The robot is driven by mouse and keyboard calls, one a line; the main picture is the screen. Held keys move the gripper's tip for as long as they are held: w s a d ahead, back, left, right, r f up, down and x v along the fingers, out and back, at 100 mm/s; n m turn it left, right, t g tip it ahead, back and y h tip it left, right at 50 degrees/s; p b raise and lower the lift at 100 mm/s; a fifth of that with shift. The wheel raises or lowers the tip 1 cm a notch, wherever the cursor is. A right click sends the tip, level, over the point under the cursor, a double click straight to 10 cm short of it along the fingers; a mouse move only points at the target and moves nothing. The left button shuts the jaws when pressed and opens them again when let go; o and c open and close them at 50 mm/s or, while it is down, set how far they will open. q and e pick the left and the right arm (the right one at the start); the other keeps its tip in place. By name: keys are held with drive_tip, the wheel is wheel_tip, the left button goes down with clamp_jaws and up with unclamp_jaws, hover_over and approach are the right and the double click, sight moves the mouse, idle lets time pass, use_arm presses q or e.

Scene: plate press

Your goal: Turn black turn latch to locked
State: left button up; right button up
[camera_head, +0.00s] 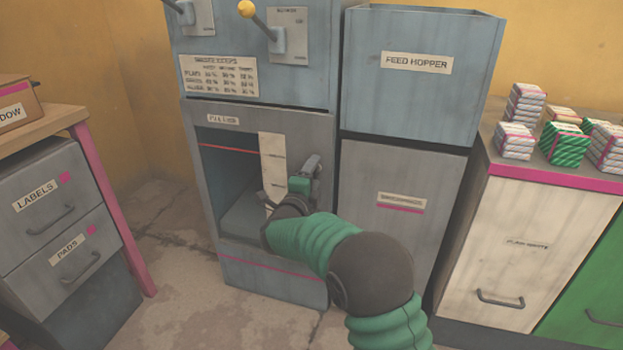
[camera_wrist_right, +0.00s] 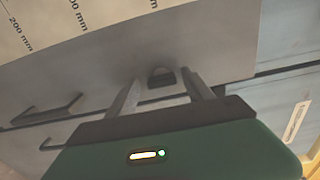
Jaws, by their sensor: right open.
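A dark turn latch (camera_wrist_right: 161,77) shows in the right wrist view on a grey panel, between the fingers of my right gripper (camera_wrist_right: 160,84). The fingers are apart, one on each side of it; I cannot tell whether they touch it. In the head view my right gripper (camera_head: 310,170) is at the right side of the press opening, beside a pale measuring strip. The latch is hidden there behind the gripper. Whether the latch is turned to locked cannot be read. My left gripper is not in view.
The grey-blue press cabinet (camera_head: 265,292) has an open bay. A feed hopper (camera_head: 420,95) stands to its right, above a grey cabinet. A counter with several packets (camera_head: 565,142) is at the right. A drawer unit (camera_head: 50,215) stands at the left. The floor between is clear.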

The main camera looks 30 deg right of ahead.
drive_tip(key=p+v, duration=0.6)
drive_tip(key=v, duration=1)
drive_tip(key=shift+s+a, duration=0.3)
